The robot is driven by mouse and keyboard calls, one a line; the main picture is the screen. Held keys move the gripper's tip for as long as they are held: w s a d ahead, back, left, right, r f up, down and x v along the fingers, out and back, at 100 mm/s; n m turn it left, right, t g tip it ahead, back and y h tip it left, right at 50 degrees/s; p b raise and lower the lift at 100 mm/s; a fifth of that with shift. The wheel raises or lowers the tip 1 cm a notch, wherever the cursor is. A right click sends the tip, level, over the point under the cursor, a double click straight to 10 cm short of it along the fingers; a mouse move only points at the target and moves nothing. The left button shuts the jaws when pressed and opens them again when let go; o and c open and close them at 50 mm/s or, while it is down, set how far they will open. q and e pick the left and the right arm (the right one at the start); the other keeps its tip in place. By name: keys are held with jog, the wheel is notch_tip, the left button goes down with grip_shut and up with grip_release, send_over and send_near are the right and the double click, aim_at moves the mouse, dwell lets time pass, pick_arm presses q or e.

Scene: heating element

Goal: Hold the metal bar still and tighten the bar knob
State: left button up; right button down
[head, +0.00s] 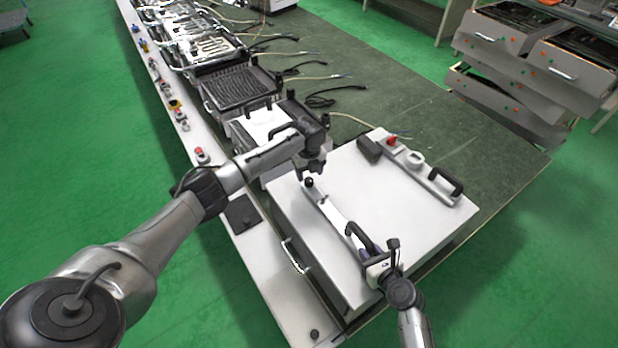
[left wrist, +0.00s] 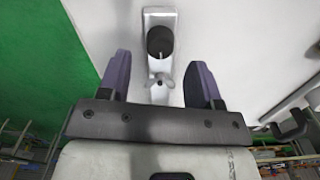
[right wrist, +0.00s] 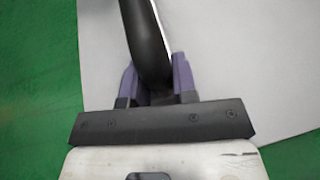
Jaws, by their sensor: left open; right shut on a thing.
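The metal bar (head: 335,213) lies on the white box top, with a black handle (head: 358,234) at its near end and a round black bar knob (head: 309,183) at its far end. My right gripper (head: 371,262) is shut on the black handle, which shows between its fingers in the right wrist view (right wrist: 148,42). My left gripper (head: 312,172) is open just above the knob end. In the left wrist view, the knob (left wrist: 160,42) lies ahead of the spread fingers, apart from them. A small grey winged piece shows between the fingers.
A second bar (head: 425,178) with a black handle, white ring and red knob lies at the right of the white box top (head: 400,225). Heating units (head: 240,88) stand in a row behind. The green bench (head: 445,130) is clear at right.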

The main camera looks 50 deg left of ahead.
aim_at(309, 179)
pick_arm(q)
notch_tip(309, 179, up, 8)
dwell(0.4)
pick_arm(e)
jog(key=c, duration=0.8)
grip_release()
jog(key=shift+d, duration=0.15)
